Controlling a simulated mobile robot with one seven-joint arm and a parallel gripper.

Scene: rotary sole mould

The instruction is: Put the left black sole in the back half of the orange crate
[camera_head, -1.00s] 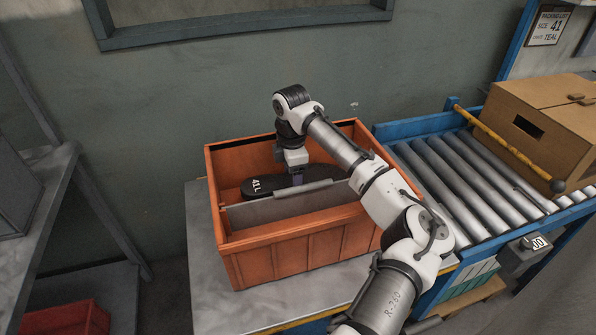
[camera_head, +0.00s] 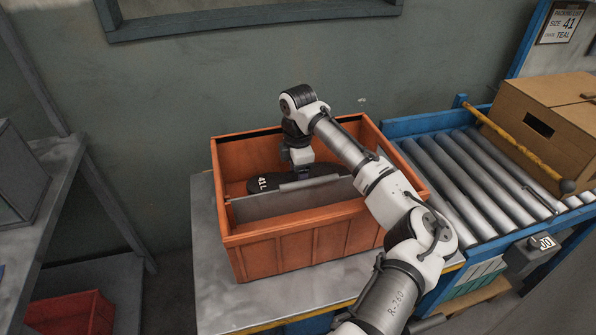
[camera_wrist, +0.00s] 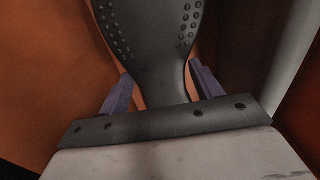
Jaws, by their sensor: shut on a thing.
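The black sole (camera_head: 265,184), marked "41L", is inside the back half of the orange crate (camera_head: 290,250), behind the grey divider (camera_head: 285,202). It lies roughly level and lengthwise along the divider; its lower side is hidden, so I cannot tell if it touches the crate floor. My gripper (camera_head: 300,172) reaches down into the back half and is shut on the sole. In the wrist view the sole (camera_wrist: 158,45) passes between the two purple fingers (camera_wrist: 162,92), gripped at its narrow waist, with dotted studs on the wider part.
The crate stands on a grey table (camera_head: 210,290). To its right are a roller conveyor (camera_head: 470,180), a yellow bar (camera_head: 515,145) and a cardboard box (camera_head: 550,125). A red bin (camera_head: 70,315) is low at the left. The crate's front half looks empty.

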